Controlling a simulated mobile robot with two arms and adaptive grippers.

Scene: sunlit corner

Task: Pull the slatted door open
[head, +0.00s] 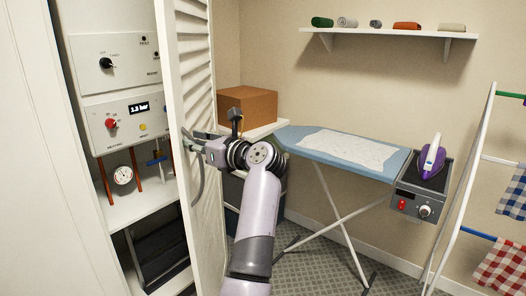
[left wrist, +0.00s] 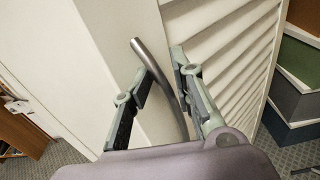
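The white slatted door (head: 196,70) stands partly open, edge-on to me, with the cabinet interior showing to its left. Its curved grey bar handle (head: 199,185) is on the door near the free edge; it also shows in the left wrist view (left wrist: 150,59). My left gripper (head: 190,141) is at the handle. In the left wrist view, the fingers of this gripper (left wrist: 163,68) are spread, one on each side of the bar, with gaps visible. The slats (left wrist: 225,50) lie to the right of the fingers. My right gripper is in neither view.
Inside the cabinet are control panels (head: 128,120), a gauge (head: 123,175) and pipes. A cardboard box (head: 247,108) sits behind the door. An ironing board (head: 300,143) and a drying rack (head: 468,175) stand to the right. Tiled floor (head: 318,243) shows below.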

